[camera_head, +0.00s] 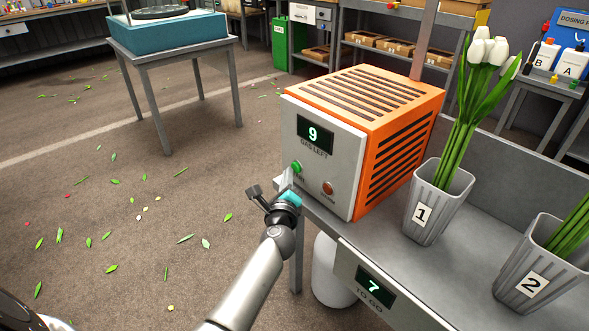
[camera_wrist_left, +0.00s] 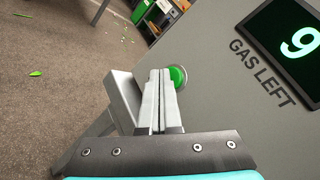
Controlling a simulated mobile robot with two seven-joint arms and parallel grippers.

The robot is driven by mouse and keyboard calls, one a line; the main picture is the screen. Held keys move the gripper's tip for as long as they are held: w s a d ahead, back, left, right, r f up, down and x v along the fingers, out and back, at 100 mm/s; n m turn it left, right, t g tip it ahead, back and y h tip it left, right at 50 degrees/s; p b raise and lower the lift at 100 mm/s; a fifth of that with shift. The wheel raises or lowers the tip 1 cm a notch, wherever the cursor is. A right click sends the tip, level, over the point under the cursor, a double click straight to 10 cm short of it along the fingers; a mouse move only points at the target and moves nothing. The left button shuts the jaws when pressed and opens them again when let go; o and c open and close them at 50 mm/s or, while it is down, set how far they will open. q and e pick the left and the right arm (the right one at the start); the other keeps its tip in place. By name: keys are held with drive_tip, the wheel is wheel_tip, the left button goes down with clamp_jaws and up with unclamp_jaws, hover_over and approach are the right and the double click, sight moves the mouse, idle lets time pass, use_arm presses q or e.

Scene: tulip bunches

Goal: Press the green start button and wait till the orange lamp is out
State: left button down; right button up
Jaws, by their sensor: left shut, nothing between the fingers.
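The orange machine (camera_head: 385,115) with a grey front panel stands on the bench. Its green button (camera_head: 296,167) is on the panel's lower left. A round dull orange-brown lamp (camera_head: 328,188) sits to the right of the button and shows no clear glow. My left gripper (camera_head: 288,180) is at the panel's lower left corner, fingertips close to the button. In the left wrist view the shut, empty fingers (camera_wrist_left: 160,78) lie just left of the green button (camera_wrist_left: 178,76) and partly cover it. Whether they touch it I cannot tell. My right gripper is not in view.
The panel display (camera_head: 314,134) reads 9 above "GAS LEFT". A bench-edge display (camera_head: 375,287) reads 7. Grey bucket 1 (camera_head: 421,213) holds white tulips (camera_head: 487,48); bucket 2 (camera_head: 529,284) stands right of it. A white bin (camera_head: 331,272) is below.

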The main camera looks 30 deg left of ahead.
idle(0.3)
use_arm(q)
drive_tip(key=shift+w+d, duration=0.15)
drive_tip(key=shift+w, duration=0.25)
idle(0.4)
drive_tip(key=shift+s, duration=0.15)
drive_tip(key=shift+s+a, duration=0.3)
drive_tip(key=shift+s, duration=0.35)
drive_tip(key=s, duration=0.1)
drive_tip(key=s+a+p, duration=0.1)
drive_tip(key=s, duration=0.1)
drive_tip(key=s+a, duration=0.1)
drive_tip(key=shift+s, duration=0.3)
drive_tip(key=shift+s, duration=0.1)
idle(0.8)
